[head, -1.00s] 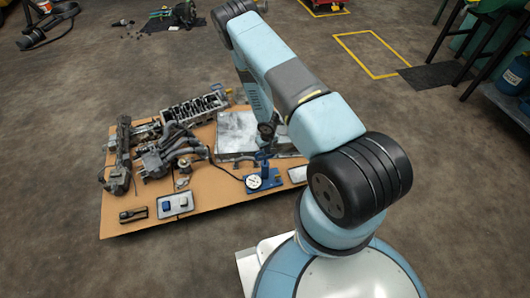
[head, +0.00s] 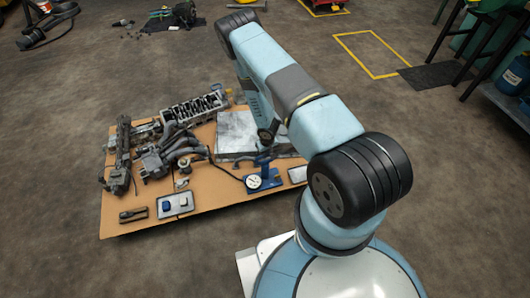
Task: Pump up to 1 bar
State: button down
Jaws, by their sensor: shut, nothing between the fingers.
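A small blue pump (head: 278,178) with a round white gauge (head: 254,181) stands at the front edge of the brown board. The gauge needle is too small to read. A dark hose runs from the pump back to the left toward the engine parts. My gripper (head: 267,137) is the small dark shape below the far end of my arm, just above the pump's blue upright part (head: 262,161). It is shut and holds nothing. Its fingertips are too small to tell whether they touch the pump.
The brown board (head: 230,195) also bears a grey metal block (head: 236,133), a cylinder head (head: 190,108), dark manifold parts (head: 172,152), a tray with blue items (head: 176,204) and a dark tool (head: 133,214). Open floor surrounds the board.

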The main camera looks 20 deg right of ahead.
jog(key=s, duration=0.3)
jog(key=shift+d+r, duration=0.3)
jog(key=shift+r, duration=0.1)
notch_tip(320, 180, up, 14)
jog(key=s, duration=0.1)
jog(key=shift+f, duration=0.2)
dwell(0.3)
jog(key=shift+d+r, duration=0.1)
dwell(0.6)
